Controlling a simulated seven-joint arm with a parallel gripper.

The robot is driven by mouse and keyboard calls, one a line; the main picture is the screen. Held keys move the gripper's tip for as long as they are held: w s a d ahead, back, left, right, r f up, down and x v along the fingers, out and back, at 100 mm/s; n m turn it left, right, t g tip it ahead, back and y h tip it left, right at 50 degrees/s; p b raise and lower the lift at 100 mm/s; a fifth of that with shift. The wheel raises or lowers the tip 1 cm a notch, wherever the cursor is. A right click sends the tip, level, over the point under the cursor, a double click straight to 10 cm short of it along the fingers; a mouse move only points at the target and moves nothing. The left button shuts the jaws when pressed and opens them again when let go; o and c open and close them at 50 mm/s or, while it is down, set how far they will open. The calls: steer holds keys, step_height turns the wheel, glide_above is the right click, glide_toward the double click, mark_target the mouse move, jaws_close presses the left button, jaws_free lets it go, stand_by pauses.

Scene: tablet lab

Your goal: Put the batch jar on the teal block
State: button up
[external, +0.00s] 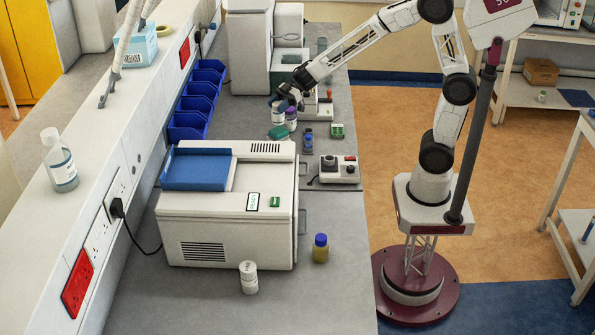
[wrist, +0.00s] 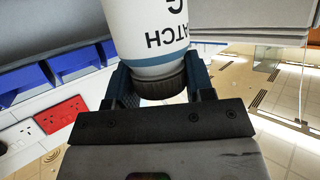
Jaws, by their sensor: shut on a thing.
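The batch jar (wrist: 150,40) is white with a blue band, a dark ribbed cap and a label reading "BATCH", upside down in the wrist view. My gripper (wrist: 160,85) is shut on it at the cap end. In the external view the white jar (external: 278,115) hangs upright below my gripper (external: 286,100). The teal block (external: 278,132) lies on the bench directly below the jar in the picture. I cannot tell whether the jar touches it. The block is not visible in the wrist view.
A jar with a purple cap (external: 291,120) stands close right of the held jar. A blue-capped vial (external: 308,141), a green item (external: 337,130) and a small control box (external: 339,169) are nearby. Blue bins (external: 188,118) line the left; a large white machine (external: 226,228) stands in front.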

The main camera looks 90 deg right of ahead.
steer(key=shift+f, duration=1.75)
steer(key=shift+f, duration=0.1)
steer(key=o, duration=1)
steer(key=shift+c, duration=0.2)
steer(key=v, duration=1.2)
